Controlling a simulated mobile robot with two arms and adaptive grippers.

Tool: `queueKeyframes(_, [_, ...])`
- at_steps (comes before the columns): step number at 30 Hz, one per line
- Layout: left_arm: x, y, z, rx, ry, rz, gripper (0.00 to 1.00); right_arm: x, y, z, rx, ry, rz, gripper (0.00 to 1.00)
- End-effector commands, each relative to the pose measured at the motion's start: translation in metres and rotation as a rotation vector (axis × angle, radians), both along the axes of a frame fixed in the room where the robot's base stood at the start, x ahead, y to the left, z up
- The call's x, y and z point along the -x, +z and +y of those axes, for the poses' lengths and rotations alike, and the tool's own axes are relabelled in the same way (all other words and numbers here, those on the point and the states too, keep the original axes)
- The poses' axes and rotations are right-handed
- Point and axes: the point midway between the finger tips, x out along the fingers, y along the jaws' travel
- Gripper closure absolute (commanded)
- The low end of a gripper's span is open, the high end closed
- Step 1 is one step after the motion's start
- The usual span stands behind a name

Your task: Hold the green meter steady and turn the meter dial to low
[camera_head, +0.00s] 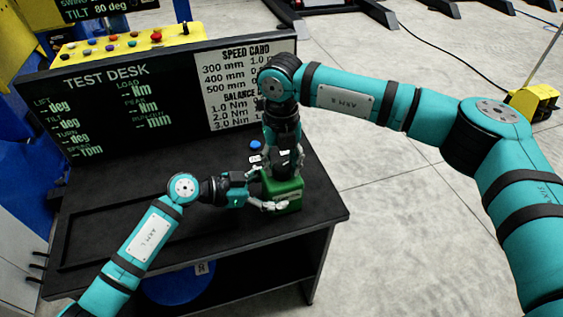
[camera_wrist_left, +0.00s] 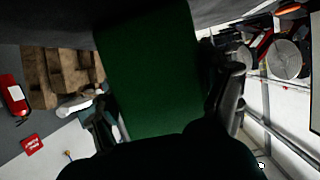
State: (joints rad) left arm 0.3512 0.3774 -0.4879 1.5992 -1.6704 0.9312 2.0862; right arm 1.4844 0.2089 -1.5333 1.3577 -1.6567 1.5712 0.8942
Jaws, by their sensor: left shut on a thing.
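The green meter (camera_head: 289,194) is a boxy block standing on the black desk near its right end. My left gripper (camera_head: 266,190) comes from the left and is shut on the meter's sides. In the left wrist view the meter (camera_wrist_left: 150,70) fills the middle, with a finger of the left gripper (camera_wrist_left: 165,108) on either side. My right gripper (camera_head: 284,168) points down from above, at the top of the meter. The dial is hidden behind it, and I cannot tell whether its fingers touch or grip the dial.
A dark test desk board (camera_head: 120,95) with a white speed card (camera_head: 235,80) stands behind the desk (camera_head: 180,240). A small blue button or knob (camera_head: 256,145) is behind the meter. A yellow panel with buttons (camera_head: 120,40) is at the back. The desk's right edge is close to the meter.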

Motion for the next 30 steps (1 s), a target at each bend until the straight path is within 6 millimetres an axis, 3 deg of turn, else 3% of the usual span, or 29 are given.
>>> queueKeyframes(5, [0.000,-0.001,0.000,-0.002,0.001,-0.001,0.65,0.000,0.000,0.001,-0.001,0.002,0.000,0.37])
queueKeyframes(16, [0.000,-0.001,0.000,-0.002,0.000,0.000,0.65,-0.001,0.009,0.000,-0.001,0.001,-0.002,0.37])
queueKeyframes(30, [0.000,-0.001,0.000,-0.002,0.000,0.000,0.65,0.000,0.100,0.001,-0.001,0.001,-0.003,0.37])
